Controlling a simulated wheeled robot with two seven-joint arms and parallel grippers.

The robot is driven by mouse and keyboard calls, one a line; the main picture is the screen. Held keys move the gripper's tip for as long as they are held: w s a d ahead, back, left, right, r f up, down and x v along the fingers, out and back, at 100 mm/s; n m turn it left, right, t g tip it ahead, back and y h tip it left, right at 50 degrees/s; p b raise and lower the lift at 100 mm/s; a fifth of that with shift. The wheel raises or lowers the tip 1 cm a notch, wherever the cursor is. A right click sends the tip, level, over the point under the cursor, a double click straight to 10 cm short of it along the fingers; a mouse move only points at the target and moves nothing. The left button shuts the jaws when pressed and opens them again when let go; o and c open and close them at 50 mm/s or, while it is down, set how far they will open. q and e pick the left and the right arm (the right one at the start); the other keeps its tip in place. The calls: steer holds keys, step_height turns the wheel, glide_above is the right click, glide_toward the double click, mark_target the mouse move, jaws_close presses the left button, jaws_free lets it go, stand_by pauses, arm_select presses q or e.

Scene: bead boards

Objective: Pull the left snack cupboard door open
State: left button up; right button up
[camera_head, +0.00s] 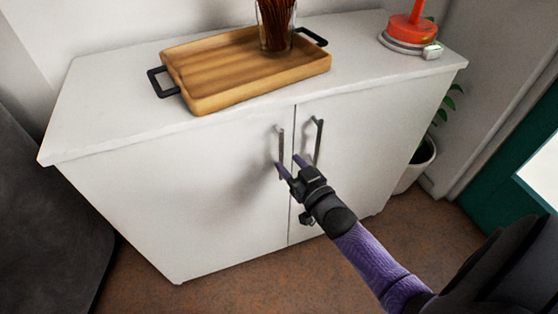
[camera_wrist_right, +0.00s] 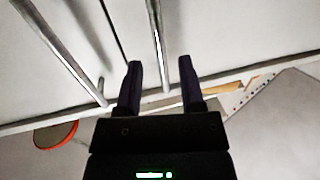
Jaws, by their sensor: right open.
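The white cupboard has a left door (camera_head: 190,190) and a right door (camera_head: 365,140), both shut, with a thin seam between them. The left door's upright metal bar handle (camera_head: 281,143) is near the seam; the right door's handle (camera_head: 317,142) is just right of it. My right gripper (camera_head: 287,162) is open at the lower part of the left handle. In the right wrist view that left handle (camera_wrist_right: 157,40) runs between the two open fingers (camera_wrist_right: 160,63), with gaps on both sides. The right handle (camera_wrist_right: 62,50) is outside them. My left gripper is not in view.
On the cupboard top (camera_head: 110,110) are a wooden tray (camera_head: 215,70) with black handles, a glass of brown sticks (camera_head: 276,25) and a red object on a grey base (camera_head: 405,30). A potted plant (camera_head: 420,165) stands at the right, a dark grey piece (camera_head: 45,210) at the left. Brown floor (camera_head: 220,285) in front is clear.

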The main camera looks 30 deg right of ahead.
mark_target(282, 156)
steer(key=w+b, duration=0.1)
steer(key=w, duration=0.3)
steer(key=shift+f, duration=0.2)
steer(key=shift+w+r, duration=0.15)
steer(key=shift+w, duration=0.1)
steer(key=shift+c, duration=0.2)
jaws_close()
steer(key=shift+s, duration=0.1)
stand_by(0.7)
